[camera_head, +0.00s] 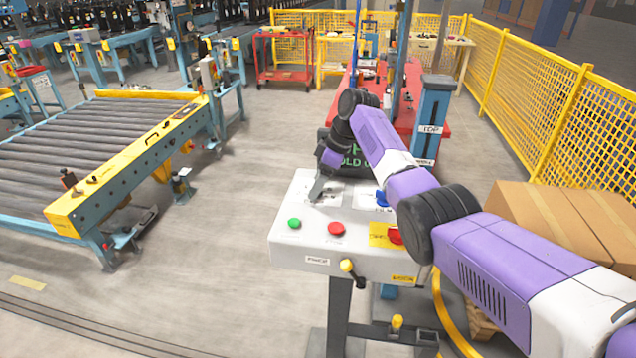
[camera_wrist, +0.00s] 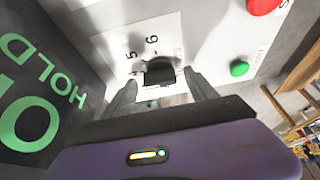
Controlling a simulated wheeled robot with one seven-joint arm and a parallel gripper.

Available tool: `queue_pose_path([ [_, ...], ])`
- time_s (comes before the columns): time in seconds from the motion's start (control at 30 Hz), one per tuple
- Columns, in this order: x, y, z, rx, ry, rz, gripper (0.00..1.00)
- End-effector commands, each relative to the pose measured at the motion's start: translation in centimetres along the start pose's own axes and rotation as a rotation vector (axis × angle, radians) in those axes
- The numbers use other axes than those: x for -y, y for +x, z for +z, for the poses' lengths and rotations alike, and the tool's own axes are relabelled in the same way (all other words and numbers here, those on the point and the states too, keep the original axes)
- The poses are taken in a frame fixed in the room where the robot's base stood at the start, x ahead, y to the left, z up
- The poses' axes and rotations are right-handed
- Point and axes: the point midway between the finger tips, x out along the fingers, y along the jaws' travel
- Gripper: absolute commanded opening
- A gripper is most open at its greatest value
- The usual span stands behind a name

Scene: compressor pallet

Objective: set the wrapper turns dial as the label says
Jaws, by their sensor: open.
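The wrapper turns dial (camera_wrist: 160,72) is a dark knob on a white plate (camera_wrist: 112,45) in the wrist view. The numbers 5 and 6 show beside it; its pointer mark cannot be made out. My gripper (camera_wrist: 162,95) is open, with one finger on each side of the dial; I cannot tell whether they touch it. In the head view my gripper (camera_head: 318,190) is over the back left of the white control box (camera_head: 300,255), and hides the dial there. No label giving the setting is readable.
The box also carries a green button (camera_head: 294,224), a red button (camera_head: 336,229), a blue knob (camera_head: 381,198), a red stop button (camera_head: 396,237) and a yellow-tipped lever (camera_head: 347,266). A dark sign with green letters (camera_wrist: 30,110) stands close behind. Cartons (camera_head: 560,225) are at right.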

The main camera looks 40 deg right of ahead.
Motion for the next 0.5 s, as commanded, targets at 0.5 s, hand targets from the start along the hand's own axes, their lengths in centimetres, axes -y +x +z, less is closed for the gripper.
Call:
queue_pose_path([
  [0.5, -0.1, -6.6, 0.0, -0.002, -0.001, 0.003, 0.66],
])
